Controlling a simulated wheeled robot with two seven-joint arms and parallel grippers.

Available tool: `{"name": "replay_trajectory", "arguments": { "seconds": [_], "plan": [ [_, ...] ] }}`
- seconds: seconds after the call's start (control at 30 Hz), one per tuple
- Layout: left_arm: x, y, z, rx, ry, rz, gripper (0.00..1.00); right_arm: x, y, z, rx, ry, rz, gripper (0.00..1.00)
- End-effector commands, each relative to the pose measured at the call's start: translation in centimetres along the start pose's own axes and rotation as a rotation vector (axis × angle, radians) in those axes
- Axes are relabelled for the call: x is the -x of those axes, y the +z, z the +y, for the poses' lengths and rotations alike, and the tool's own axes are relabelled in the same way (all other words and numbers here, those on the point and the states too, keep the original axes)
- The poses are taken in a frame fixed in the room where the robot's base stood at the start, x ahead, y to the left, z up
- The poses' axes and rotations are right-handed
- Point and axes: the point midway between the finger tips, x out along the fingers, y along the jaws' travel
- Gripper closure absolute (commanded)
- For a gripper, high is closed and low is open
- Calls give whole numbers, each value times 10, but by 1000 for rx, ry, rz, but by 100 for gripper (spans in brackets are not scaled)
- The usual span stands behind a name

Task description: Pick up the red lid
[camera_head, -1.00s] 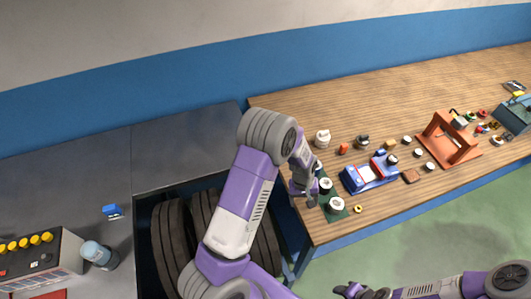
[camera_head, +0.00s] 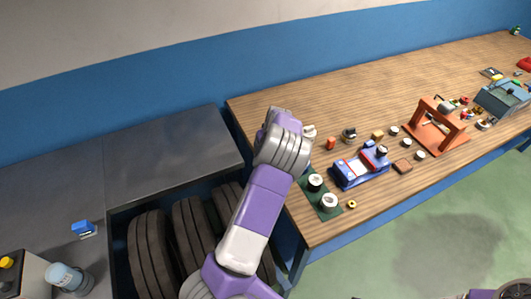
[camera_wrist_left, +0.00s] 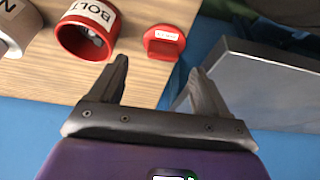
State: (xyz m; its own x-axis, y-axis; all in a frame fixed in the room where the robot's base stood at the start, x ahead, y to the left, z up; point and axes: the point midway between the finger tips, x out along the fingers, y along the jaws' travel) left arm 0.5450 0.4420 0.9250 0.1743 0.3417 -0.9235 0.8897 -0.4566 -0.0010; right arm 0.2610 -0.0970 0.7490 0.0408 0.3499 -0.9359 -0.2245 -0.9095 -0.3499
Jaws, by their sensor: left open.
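The red lid (camera_wrist_left: 164,42) shows in the left wrist view, with a small white label on it, near the edge of the wooden table. My left gripper (camera_wrist_left: 158,72) is open and empty, its two fingers spread below the lid in the picture, with a gap to it. In the head view my left arm's upper links hide the left gripper, and I cannot make out the lid there. My right gripper is not in view; only a bit of the arm shows at the bottom right.
A red pot labelled BOLT (camera_wrist_left: 86,32) stands left of the lid, with a pale container (camera_wrist_left: 18,26) beyond it. A grey metal bench (camera_wrist_left: 262,85) stands at the right. On the wooden table (camera_head: 350,110) are a blue vise (camera_head: 360,168) and an orange press (camera_head: 436,126).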

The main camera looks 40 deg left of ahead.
Motion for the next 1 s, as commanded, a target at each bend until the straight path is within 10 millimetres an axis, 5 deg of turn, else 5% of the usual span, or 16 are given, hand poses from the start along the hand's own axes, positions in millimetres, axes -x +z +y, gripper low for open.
{"name": "replay_trajectory", "arguments": {
  "seconds": [0.33, 0.6, 0.9, 1.0],
  "plan": [
    [-46, 2, -4, -3, 1, -1, 23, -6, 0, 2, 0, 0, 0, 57],
    [-50, 2, -4, -3, 3, -1, 23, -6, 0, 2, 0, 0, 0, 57],
    [-50, 2, -4, -3, 3, -1, 68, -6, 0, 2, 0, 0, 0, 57],
    [-50, 2, -4, -3, 3, -1, 68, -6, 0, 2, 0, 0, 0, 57]
  ]
}}
